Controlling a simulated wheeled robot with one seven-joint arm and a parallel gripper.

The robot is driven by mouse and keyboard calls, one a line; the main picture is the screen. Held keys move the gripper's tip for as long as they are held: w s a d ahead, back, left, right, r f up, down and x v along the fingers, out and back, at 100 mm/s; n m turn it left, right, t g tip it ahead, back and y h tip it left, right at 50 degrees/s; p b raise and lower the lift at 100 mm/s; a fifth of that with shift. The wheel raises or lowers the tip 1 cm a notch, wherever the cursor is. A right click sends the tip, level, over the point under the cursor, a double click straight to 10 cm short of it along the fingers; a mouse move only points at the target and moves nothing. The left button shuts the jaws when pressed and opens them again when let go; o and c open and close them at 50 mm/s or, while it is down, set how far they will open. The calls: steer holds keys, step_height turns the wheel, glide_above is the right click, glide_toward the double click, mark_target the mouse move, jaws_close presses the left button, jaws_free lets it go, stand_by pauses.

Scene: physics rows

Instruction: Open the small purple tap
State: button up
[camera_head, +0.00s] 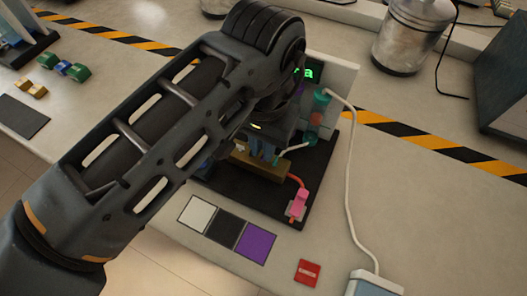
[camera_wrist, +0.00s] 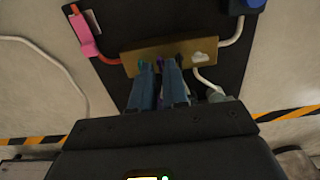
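The brass manifold (camera_wrist: 165,52) lies across the black board in the wrist view, with small coloured parts along its edge. It also shows partly behind my arm in the head view (camera_head: 262,166). A small purple part (camera_wrist: 161,62), apparently the purple tap, shows at the tips of my gripper (camera_wrist: 159,70). A teal part (camera_wrist: 142,65) is by the left fingertip, and a white tap (camera_wrist: 204,57) is to the right. My two blue fingers are a narrow gap apart. The tips hide much of the purple part, so I cannot tell whether they touch it.
A pink clip (camera_wrist: 84,36) sits on a red hose left of the manifold. White, black and purple squares (camera_head: 256,244) and a red block (camera_head: 308,273) lie in front. A white cable (camera_head: 350,190) runs along the right. A metal canister (camera_head: 410,38) stands behind.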

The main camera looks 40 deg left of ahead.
steer(key=shift+f, duration=0.95)
steer(key=shift+r+p, duration=0.35)
stand_by(0.5)
steer(key=shift+c, duration=0.3)
jaws_close()
